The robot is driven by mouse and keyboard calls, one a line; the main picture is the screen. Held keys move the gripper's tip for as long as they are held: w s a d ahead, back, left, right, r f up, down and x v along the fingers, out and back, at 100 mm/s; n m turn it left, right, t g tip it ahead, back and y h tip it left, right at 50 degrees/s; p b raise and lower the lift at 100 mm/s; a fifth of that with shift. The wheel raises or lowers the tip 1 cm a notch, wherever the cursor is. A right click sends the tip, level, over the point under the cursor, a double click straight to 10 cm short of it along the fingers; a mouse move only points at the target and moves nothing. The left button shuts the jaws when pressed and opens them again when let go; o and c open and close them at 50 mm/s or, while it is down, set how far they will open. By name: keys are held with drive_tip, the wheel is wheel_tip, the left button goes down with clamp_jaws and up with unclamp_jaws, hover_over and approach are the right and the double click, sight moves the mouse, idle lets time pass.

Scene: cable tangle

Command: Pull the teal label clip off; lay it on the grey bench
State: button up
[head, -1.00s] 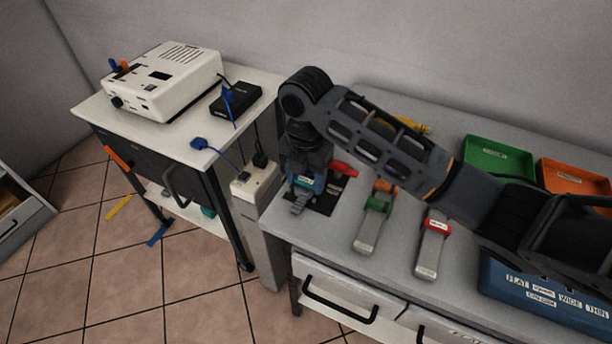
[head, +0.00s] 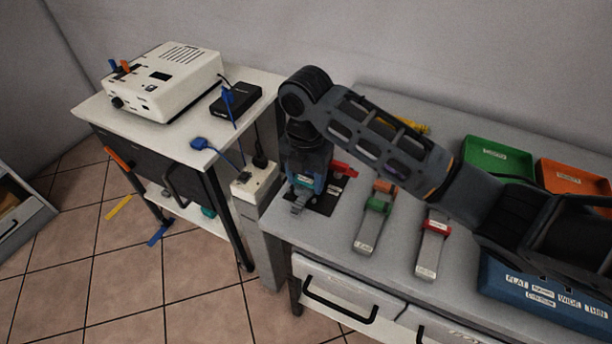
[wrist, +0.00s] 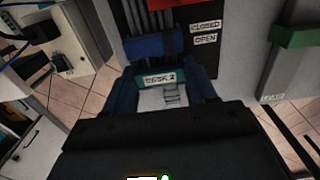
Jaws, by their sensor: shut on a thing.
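The teal label clip (wrist: 160,79), marked DESK 2, sits between the two blue-edged fingers of my gripper (wrist: 163,95) in the wrist view. My gripper is shut on it. In the head view, my gripper (head: 304,187) points down over the black plate at the left end of the grey bench (head: 330,235), and a bit of the teal clip (head: 304,180) shows. Grey cables (wrist: 150,16) run to a blue part (wrist: 155,46) just beyond the clip. Whether the clip still touches a cable is hidden.
A red lever (head: 343,170) stands beside my gripper; CLOSED and OPEN labels (wrist: 205,32) mark the plate. A white power strip (head: 255,183) is left of the bench. Green-clamped (head: 378,203) and red-clamped (head: 436,224) grey pieces lie to the right, with bare bench between.

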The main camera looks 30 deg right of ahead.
sight(306, 181)
drive_tip(key=shift+r, duration=0.1)
drive_tip(key=shift+r+p, duration=1.95)
drive_tip(key=shift+r, duration=0.25)
drive_tip(key=shift+s+f, duration=0.1)
